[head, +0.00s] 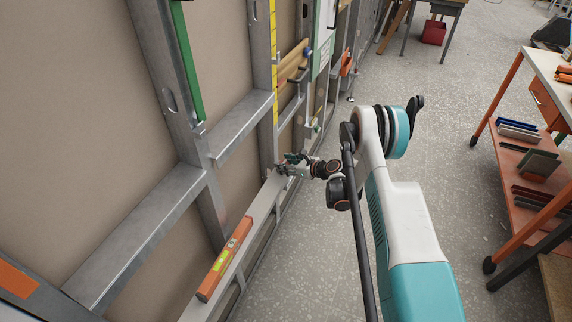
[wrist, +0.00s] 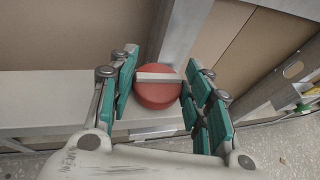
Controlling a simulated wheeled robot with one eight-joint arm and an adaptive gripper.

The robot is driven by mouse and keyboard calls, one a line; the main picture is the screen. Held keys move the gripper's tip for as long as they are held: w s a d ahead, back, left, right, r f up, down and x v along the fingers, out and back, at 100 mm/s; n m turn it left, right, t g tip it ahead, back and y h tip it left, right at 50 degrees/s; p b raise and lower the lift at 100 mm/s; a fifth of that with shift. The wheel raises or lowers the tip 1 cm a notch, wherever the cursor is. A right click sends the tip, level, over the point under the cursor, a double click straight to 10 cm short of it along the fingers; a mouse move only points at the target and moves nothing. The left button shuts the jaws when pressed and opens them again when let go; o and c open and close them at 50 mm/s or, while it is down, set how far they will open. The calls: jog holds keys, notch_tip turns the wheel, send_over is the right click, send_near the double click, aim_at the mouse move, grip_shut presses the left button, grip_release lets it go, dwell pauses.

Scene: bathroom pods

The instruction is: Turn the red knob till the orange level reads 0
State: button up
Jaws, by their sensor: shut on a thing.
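The red knob (wrist: 157,97) is a round disc with a pale bar across its face, at the middle of the wrist view. My gripper (wrist: 161,71) has its green-padded fingers on the left and right sides of the knob and is shut on it. In the head view my gripper (head: 291,166) is at the rail beside the metal frame, and the knob is too small or hidden to make out. The orange level (head: 211,277) lies along the pale lower rail, nearer than my gripper. Its yellow-green window shows, but its reading is too small to tell.
Metal studs (head: 212,205) and brown panels line the left side. A green strip (head: 187,60) and a yellow scale (head: 273,60) stand upright on the studs. An orange-framed cart (head: 520,160) is at the right. The speckled floor (head: 310,260) between is clear.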

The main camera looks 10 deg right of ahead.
jog(key=shift+w+d+n+g+y, duration=0.1)
jog(key=shift+w+n+g+y, duration=0.05)
jog(key=shift+n+g+y, duration=0.55)
jog(key=o, duration=1.1)
jog(key=shift+c, duration=0.2)
jog(key=v, duration=1.2)
